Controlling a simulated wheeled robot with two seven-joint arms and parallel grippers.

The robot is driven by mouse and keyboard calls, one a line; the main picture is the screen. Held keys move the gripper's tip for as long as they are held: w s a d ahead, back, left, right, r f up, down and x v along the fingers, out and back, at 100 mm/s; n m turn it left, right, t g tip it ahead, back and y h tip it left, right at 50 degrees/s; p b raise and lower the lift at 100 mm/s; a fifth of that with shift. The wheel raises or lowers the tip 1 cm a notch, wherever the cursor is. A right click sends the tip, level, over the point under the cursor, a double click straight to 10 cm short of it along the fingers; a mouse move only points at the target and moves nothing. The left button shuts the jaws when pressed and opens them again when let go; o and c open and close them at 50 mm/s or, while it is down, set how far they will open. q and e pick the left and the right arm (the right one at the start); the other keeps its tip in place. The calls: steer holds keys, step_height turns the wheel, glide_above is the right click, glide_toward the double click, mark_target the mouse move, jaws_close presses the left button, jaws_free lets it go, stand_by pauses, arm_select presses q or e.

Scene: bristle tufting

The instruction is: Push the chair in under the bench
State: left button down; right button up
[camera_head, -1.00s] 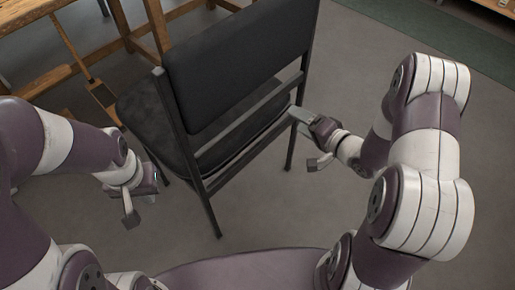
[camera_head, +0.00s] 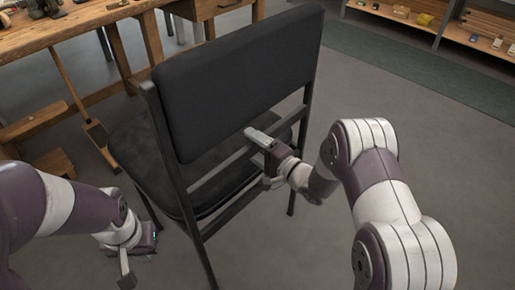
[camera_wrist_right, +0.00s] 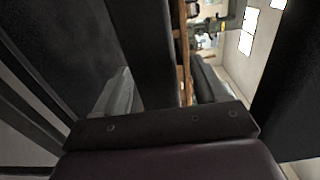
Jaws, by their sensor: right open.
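The black chair (camera_head: 237,85) stands upright in the middle of the head view, its padded back towards me and its dark seat (camera_head: 135,145) beyond. The wooden bench (camera_head: 75,28) is at the upper left, past the chair; part of the space below it is hidden. My right gripper (camera_head: 266,158) is open at the lower rail of the chair's back, near the right post; I cannot tell if it touches. In the right wrist view a pale finger (camera_wrist_right: 117,93) lies beside dark chair parts. My left gripper (camera_head: 137,258) is low, left of the chair's near leg; its opening is unclear.
A wooden shelf (camera_head: 480,40) with small items stands at the upper right, with a green floor strip (camera_head: 420,70) before it. Wooden bars and a block (camera_head: 52,165) are left of the chair. Grey floor (camera_head: 450,150) is clear on the right.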

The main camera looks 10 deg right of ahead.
jaws_close()
steer(key=shift+f, duration=0.2)
stand_by(0.3)
